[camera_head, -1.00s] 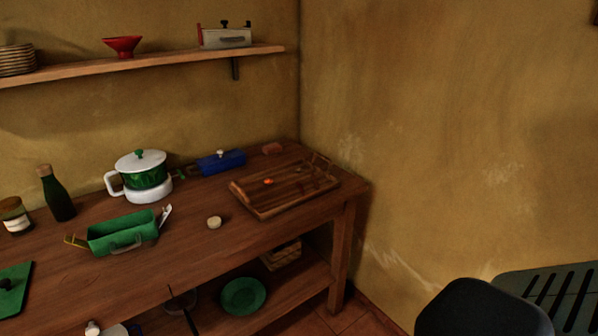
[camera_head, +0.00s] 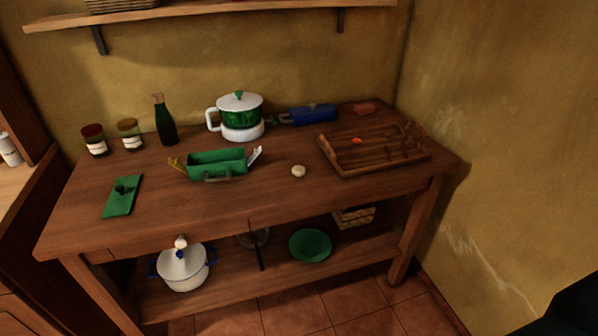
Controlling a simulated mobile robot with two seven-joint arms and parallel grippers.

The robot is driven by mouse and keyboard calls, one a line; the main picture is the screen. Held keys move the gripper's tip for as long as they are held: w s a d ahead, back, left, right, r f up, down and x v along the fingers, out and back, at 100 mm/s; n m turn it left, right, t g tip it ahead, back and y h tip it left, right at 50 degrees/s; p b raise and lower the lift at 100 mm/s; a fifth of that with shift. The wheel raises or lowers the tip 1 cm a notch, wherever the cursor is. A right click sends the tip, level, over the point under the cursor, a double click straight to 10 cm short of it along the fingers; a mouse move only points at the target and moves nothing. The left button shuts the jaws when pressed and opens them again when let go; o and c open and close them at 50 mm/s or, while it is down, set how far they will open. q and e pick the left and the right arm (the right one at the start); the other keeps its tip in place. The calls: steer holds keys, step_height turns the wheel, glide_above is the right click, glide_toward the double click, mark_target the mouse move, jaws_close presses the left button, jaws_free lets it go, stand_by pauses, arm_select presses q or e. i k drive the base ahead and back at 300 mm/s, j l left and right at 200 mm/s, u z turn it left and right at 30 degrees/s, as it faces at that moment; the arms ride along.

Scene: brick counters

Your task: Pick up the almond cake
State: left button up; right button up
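A small pale round item (camera_head: 298,171), which looks like the almond cake, lies on the wooden table (camera_head: 190,228). It is right of the green caddy (camera_head: 217,164) and left of the wooden tray (camera_head: 375,168). It is too small to make out its details. Neither of my grippers is in view. A dark shape at the lower right corner may be part of my own body.
Behind stand a white and green pot (camera_head: 238,112), a dark bottle (camera_head: 164,120), two jars and a blue box (camera_head: 312,114). A green board (camera_head: 122,196) lies at left. The lower shelf holds a white pot (camera_head: 183,268) and a green plate (camera_head: 310,245). The front tabletop is clear.

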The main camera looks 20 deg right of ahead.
mark_target(298, 171)
steer(key=i+j, duration=0.3)
steer(key=i, duration=0.25)
steer(key=i+j, duration=0.3)
steer(key=i, duration=0.2)
steer(key=z, duration=1)
